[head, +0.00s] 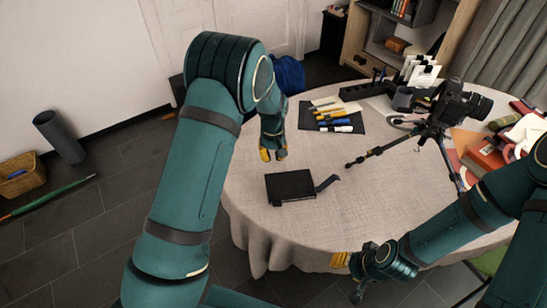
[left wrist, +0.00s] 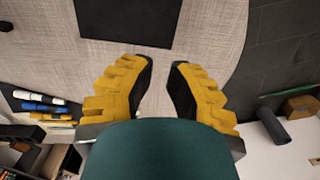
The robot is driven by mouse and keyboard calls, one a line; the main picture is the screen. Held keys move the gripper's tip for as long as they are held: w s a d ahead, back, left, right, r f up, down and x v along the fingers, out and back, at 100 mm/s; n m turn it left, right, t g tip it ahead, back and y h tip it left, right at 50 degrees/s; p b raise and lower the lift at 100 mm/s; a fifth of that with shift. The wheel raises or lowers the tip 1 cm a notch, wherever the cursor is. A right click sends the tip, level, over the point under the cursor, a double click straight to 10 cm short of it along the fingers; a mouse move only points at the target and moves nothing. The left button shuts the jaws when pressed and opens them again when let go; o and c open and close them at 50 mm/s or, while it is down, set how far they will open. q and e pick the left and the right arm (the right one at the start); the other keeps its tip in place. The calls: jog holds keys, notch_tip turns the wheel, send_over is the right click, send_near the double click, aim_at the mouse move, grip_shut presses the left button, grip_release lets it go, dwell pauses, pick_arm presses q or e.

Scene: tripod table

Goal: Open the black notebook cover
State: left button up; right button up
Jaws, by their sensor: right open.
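The black notebook (head: 290,187) lies flat and closed near the front left edge of the round table (head: 340,220). A dark strap-like piece (head: 327,183) lies at its right side. In the left wrist view the notebook (left wrist: 125,20) shows beyond the fingertips, cut off by the top edge. My left gripper (head: 272,156) points down behind the notebook, apart from it; in the left wrist view its fingers (left wrist: 162,64) are apart with nothing between them. My right gripper (head: 346,276) is open and empty by the table's front edge, right of and nearer than the notebook.
A camera on a tripod (head: 440,115) stands at the right, one leg reaching towards the notebook. A dark mat (head: 309,120) with several pens and markers lies behind. Books and papers (head: 487,152) crowd the right side. The cloth around the notebook is mostly clear.

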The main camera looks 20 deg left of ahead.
pick_arm(q)
jog(key=shift+w+a, duration=0.1)
jog(key=shift+w, duration=0.1)
jog(key=shift+w+a+r, duration=0.2)
jog(key=shift+w+a, duration=0.2)
jog(key=shift+w, duration=0.4)
jog(key=shift+w, duration=0.15)
jog(key=shift+w+a, duration=0.45)
jog(key=shift+w, duration=0.35)
jog(key=shift+w+a+f+b, duration=0.1)
jog(key=shift+w+a+b, duration=0.2)
jog(key=shift+w, duration=0.3)
jog(key=shift+w+a+f+b, duration=0.2)
jog(key=shift+w+a, duration=0.1)
jog(key=shift+w, duration=0.3)
jog(key=shift+w+a+f+b, duration=0.1)
jog(key=shift+w+a+b, duration=0.2)
jog(key=shift+w, duration=0.3)
jog(key=shift+w+a+f+b, duration=0.2)
jog(key=shift+w+a, duration=0.05)
jog(key=shift+w, duration=0.2)
jog(key=shift+w+a+f+b, duration=0.2)
jog(key=shift+w, duration=0.2)
